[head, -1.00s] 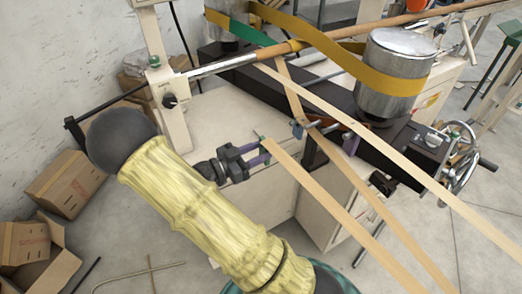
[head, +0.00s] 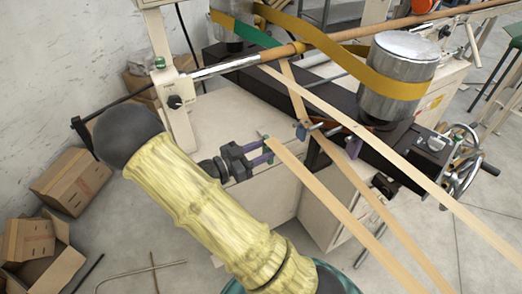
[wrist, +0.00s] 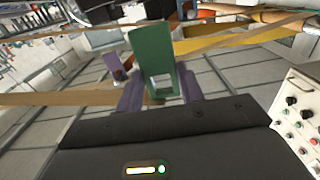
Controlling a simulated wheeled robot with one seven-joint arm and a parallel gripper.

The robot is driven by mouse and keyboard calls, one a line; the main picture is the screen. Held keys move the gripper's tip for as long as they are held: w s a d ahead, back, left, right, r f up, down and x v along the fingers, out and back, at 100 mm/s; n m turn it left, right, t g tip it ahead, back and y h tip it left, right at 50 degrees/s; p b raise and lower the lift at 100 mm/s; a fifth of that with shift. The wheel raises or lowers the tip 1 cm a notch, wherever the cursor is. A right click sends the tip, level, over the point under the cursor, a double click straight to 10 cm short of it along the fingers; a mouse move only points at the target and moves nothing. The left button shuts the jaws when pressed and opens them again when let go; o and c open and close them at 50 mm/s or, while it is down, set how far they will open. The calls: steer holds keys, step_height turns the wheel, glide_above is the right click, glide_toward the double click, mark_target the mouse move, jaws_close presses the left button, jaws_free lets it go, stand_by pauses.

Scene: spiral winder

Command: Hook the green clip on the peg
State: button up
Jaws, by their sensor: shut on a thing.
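My gripper (head: 268,152) has purple fingers and is shut on the green clip. In the wrist view my gripper (wrist: 160,95) grips the clip from both sides. The green clip (wrist: 151,52) stands up between the fingers, with a square opening low in its plate. In the head view only a small green edge of the clip (head: 263,137) shows, at the end of a tan strip (head: 320,200). I cannot tell for sure which part is the peg.
Tan strips cross the space right of my gripper. A yellow belt (head: 345,62) wraps a steel drum (head: 398,75) on the dark machine beam. A purple piece (head: 353,147) sits by the beam. A handwheel (head: 468,150) is at right. Cardboard boxes (head: 70,180) lie at left.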

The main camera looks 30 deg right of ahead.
steer(key=a+p, duration=0.1)
steer(key=a, duration=0.7)
steer(key=shift+s+a+p, duration=0.25)
steer(key=shift+s+p, duration=0.1)
steer(key=shift+p, duration=0.05)
stand_by(0.9)
steer(key=shift+d+r, duration=0.1)
stand_by(0.8)
